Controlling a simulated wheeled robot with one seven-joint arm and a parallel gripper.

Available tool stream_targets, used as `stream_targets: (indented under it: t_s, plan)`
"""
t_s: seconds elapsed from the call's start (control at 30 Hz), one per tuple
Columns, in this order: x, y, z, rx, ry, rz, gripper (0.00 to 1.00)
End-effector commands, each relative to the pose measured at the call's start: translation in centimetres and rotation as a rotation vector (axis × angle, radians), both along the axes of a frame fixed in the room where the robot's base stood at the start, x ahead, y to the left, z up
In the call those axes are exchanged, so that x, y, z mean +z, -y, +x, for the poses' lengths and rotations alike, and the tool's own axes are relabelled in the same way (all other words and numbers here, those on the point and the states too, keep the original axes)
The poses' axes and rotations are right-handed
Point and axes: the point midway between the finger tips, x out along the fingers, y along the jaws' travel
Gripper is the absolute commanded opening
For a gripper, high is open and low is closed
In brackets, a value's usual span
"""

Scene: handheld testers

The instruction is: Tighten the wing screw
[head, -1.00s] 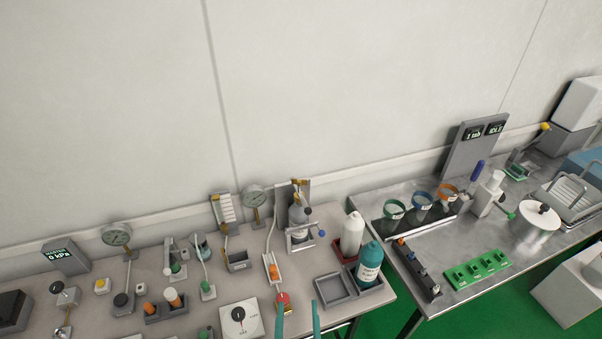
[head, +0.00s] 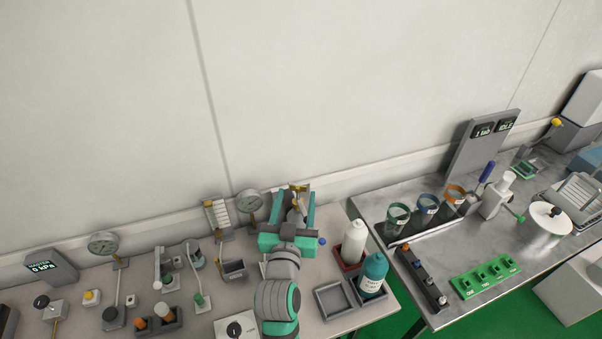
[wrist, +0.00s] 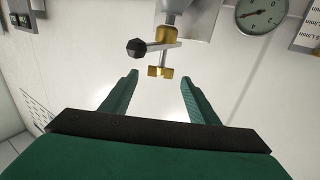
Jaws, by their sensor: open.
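The wing screw (wrist: 160,71) shows in the wrist view as a small brass two-winged piece at the end of a clamp (wrist: 158,42) with a brass body and a black knob. My gripper (wrist: 158,80) is open, with one teal finger on each side below the wing screw. The wings line up with the gap between the fingertips, and neither finger appears to touch them. In the head view my gripper (head: 293,205) is at the clamp stand at the back of the left bench and hides most of it. I cannot make out the wing screw there.
A dial gauge (head: 248,203) stands just left of my gripper. A white bottle (head: 354,243) and a teal bottle (head: 373,273) stand to its right, beside an empty grey tray (head: 333,300). The wall is close behind. A second, metal bench stands at the right.

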Motion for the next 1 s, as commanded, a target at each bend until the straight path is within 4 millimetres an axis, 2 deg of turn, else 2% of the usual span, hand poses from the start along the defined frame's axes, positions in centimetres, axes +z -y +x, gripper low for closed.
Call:
stream_targets:
  t_s: [0.3,0.5,0.7,0.97,1.0]
  plan:
    - [0.0,0.9,5.5,-0.001,0.0,0.001,0.55]
    - [0.0,1.5,8.1,-0.003,0.0,0.0,0.55]
    - [0.0,1.7,9.2,-0.003,0.0,0.0,0.55]
    - [0.0,1.6,9.2,-0.003,0.0,0.0,0.55]
    - [0.0,1.6,9.2,-0.003,0.0,0.0,0.5]
